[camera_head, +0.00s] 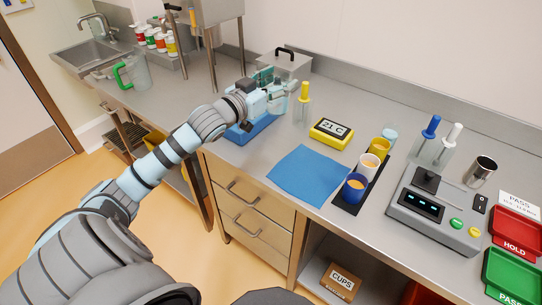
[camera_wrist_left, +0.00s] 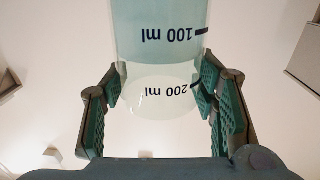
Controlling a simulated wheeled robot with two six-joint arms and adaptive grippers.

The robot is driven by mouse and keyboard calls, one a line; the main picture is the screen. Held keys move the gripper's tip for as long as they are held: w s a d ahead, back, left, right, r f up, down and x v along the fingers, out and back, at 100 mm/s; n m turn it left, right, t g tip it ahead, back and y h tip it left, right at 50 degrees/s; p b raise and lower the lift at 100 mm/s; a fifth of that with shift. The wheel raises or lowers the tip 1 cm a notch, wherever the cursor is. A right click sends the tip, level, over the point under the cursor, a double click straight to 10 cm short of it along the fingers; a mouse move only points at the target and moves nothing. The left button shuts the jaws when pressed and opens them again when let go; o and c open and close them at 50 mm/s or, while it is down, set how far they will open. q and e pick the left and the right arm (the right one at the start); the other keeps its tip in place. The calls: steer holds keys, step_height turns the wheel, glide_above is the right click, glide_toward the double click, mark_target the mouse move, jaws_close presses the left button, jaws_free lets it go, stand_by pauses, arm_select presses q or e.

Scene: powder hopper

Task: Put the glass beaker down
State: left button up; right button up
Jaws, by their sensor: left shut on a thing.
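The glass beaker (camera_wrist_left: 158,40) fills the upper middle of the left wrist view. It is clear, with black 100 ml and 200 ml marks that read upside down, and a bluish tint reaches to between them. My left gripper (camera_wrist_left: 160,108) is shut on it, with a green-padded finger on each side near the 200 ml mark. In the head view my left gripper (camera_head: 278,94) is at the back of the bench, above and beyond a blue pad (camera_head: 250,131). My right gripper is not in view.
A grey box with a black handle (camera_head: 286,60) stands behind the gripper. A yellow-handled tool in a clear holder (camera_head: 302,108) and a yellow 21 C display (camera_head: 331,133) are to its right. The blue mat (camera_head: 306,175) is bare. Cups on a black strip (camera_head: 348,204) stand beside it.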

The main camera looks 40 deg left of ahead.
mark_target(271, 74)
arm_select(q)
steer(key=shift+w+a+r+n+y, duration=0.15)
steer(key=shift+a+r, duration=0.1)
steer(key=shift+a, duration=0.15)
steer(key=shift+w+a+r+n+y, duration=0.15)
steer(key=shift+a+r+y, duration=0.1)
steer(key=shift+a, duration=0.2)
steer(key=shift+w+a+r+y, duration=0.15)
steer(key=shift+a+r, duration=0.1)
steer(key=shift+a, duration=0.15)
steer(key=shift+a+f, duration=0.15)
steer(key=shift+f, duration=0.2)
step_height(271, 74, down, 19)
steer(key=b, duration=0.7)
steer(key=shift+f, duration=0.15)
steer(key=o, duration=1.4)
steer(key=shift+c, duration=0.2)
